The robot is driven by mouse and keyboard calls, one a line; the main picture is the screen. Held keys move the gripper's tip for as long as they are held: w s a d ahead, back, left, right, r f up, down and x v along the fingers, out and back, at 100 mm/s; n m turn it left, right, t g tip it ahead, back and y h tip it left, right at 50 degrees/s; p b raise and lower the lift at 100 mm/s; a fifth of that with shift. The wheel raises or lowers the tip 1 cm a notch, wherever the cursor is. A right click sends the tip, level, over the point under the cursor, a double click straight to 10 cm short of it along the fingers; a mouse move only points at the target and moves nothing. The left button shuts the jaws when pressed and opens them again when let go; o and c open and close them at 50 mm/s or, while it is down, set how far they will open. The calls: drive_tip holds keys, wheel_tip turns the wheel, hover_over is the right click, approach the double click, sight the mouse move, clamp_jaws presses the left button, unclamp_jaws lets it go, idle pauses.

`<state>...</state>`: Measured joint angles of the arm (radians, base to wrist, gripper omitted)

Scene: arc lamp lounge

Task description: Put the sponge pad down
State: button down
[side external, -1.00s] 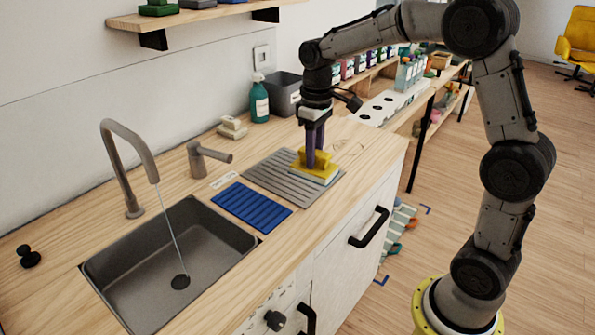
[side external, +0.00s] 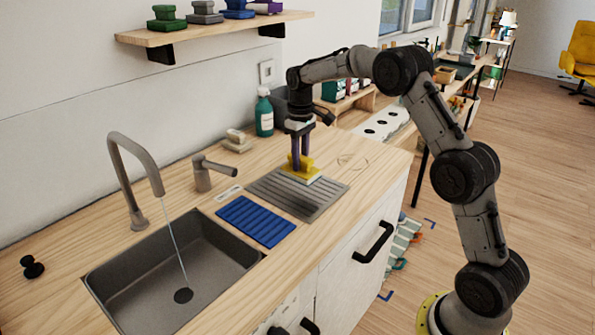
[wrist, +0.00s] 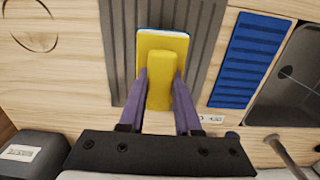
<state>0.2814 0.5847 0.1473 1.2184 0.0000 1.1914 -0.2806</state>
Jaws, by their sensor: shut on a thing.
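The sponge pad (side external: 303,174) is yellow with a raised yellow grip block on top. In the wrist view the sponge pad (wrist: 162,49) shows a thin white and blue edge at its far end. My gripper (side external: 300,157) has purple fingers, shut on the grip block from both sides. It also shows in the wrist view (wrist: 160,82). The pad is over the back part of the grey ribbed drainboard (side external: 318,203); I cannot tell whether its underside touches the ribs.
A blue ribbed mat (side external: 255,221) lies between the drainboard and the sink (side external: 165,270), where water runs from the tap. A green bottle (side external: 264,113), a grey bin (wrist: 28,155) and stacked soap-like blocks (side external: 238,141) stand toward the wall. The drainboard's front part is clear.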

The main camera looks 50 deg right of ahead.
drive_tip(key=shift+w+d+f, duration=0.2)
drive_tip(key=shift+w+f, duration=0.45)
drive_tip(key=shift+f, duration=1.65)
drive_tip(key=shift+f, duration=0.2)
drive_tip(key=c, duration=0.6)
unclamp_jaws()
drive_tip(key=shift+r, duration=0.15)
